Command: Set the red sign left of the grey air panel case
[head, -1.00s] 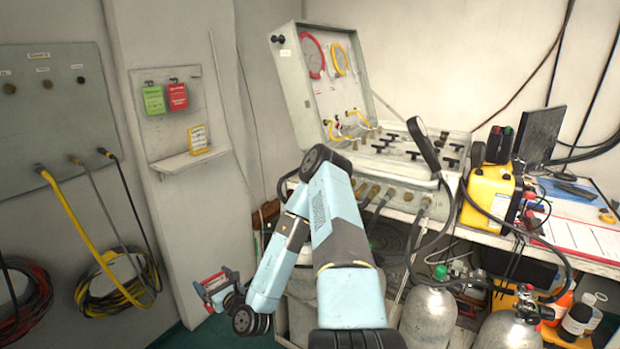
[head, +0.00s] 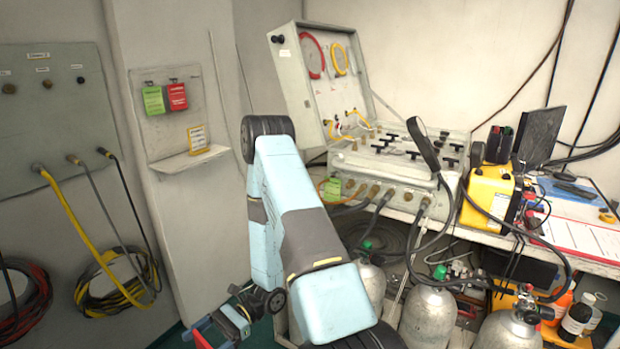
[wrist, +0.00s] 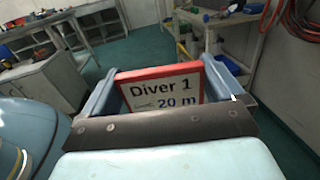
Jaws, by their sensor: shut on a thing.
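The red sign (wrist: 160,90) is a red-framed white plate reading "Diver 1" and "20 m". In the wrist view it sits upright between the blue fingers of my gripper (wrist: 162,84), which is shut on it. In the head view my gripper (head: 212,328) is low at the bottom edge, left of the bench. Only a red strip of the sign (head: 199,341) shows there, partly cut off by the frame. The grey air panel case (head: 392,172) stands open on the bench to the right, lid raised. My arm hides the surface just left of the case.
A small wall shelf (head: 190,160) holds a yellow-edged card (head: 198,138), below green and red tags. Hoses hang from the left wall panel (head: 55,110). A yellow box (head: 488,195) stands right of the case. Gas cylinders (head: 428,315) stand below the bench.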

